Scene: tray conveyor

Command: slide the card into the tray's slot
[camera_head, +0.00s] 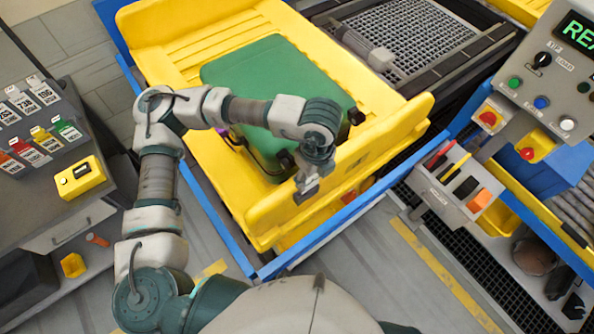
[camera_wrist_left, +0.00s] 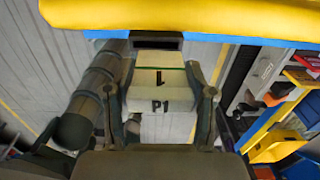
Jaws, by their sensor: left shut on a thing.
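The yellow tray (camera_head: 262,222) fills the middle of the head view, with a green suitcase (camera_head: 258,75) lying in it. My left gripper (camera_head: 308,180) is at the tray's near wall. In the left wrist view, its two fingers (camera_wrist_left: 162,88) are shut on a white card (camera_wrist_left: 160,80) marked "P1" with a thin green line. The card points toward a dark slot-like holder (camera_wrist_left: 157,37) just below the tray's yellow edge (camera_wrist_left: 190,14). The card's far end meets or overlaps the holder's lower edge; I cannot tell whether it is inside. My right gripper is not in view.
Blue rails (camera_head: 213,222) run along the tray's near side. A control panel (camera_head: 548,75) with buttons and a tool box (camera_head: 457,188) stand at right. At left is a bench (camera_head: 75,207) with numbered cards (camera_head: 43,93) and a yellow device (camera_head: 80,177).

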